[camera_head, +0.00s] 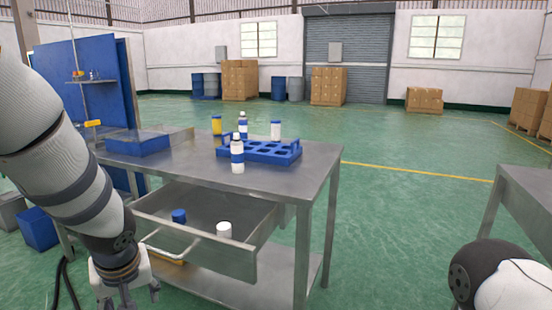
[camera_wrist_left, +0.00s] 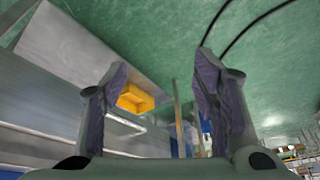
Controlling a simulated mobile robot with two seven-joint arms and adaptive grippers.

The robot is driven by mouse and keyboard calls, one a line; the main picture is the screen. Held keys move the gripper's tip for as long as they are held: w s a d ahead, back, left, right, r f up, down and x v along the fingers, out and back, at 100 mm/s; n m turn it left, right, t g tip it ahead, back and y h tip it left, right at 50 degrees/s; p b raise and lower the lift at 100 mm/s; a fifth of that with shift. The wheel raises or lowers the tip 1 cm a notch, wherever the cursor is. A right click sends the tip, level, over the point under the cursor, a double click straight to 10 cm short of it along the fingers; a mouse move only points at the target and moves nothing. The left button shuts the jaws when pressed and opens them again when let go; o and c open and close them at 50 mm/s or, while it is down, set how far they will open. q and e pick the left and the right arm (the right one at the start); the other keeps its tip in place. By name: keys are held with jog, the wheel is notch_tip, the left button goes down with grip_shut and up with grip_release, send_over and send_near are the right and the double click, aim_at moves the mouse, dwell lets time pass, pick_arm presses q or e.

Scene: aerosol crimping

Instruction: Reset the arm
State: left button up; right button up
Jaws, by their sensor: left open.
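My left arm comes in from the left, and its gripper (camera_head: 128,296) hangs low in front of the open drawer's left end. In the left wrist view the two fingers of this gripper (camera_wrist_left: 165,78) stand apart with nothing between them. The metal drawer (camera_head: 205,250) is pulled out under the steel table (camera_head: 305,192), its bar handle (camera_head: 170,257) near my left gripper. A blue-capped item (camera_head: 179,216) and a white-capped item (camera_head: 224,230) are in the drawer. Part of my right arm shows at the lower right; its gripper is out of view.
A blue rack (camera_head: 262,152) with holes is on the table, with white-and-blue bottles (camera_head: 237,160), a yellow container (camera_head: 216,125) and a white one (camera_head: 276,130) around it. A blue box (camera_head: 138,146) is at the table's left. Another table (camera_head: 530,200) stands right; floor between is clear.

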pick_arm(q)
jog(key=s+d+f+m+g+h, duration=0.35)
jog(key=s+f, duration=0.85)
jog(key=f, duration=0.5)
jog(key=s+f+m+g, duration=0.1)
jog(key=s+f, duration=0.1)
jog(key=s, duration=1)
jog(key=s+f+m+g, duration=0.1)
jog(key=s+f, duration=0.2)
jog(key=s, duration=0.9)
jog(key=shift+d+y, duration=0.4)
jog(key=shift+y, duration=0.05)
pick_arm(e)
jog(key=shift+w+f, duration=0.1)
jog(key=shift+w, duration=0.85)
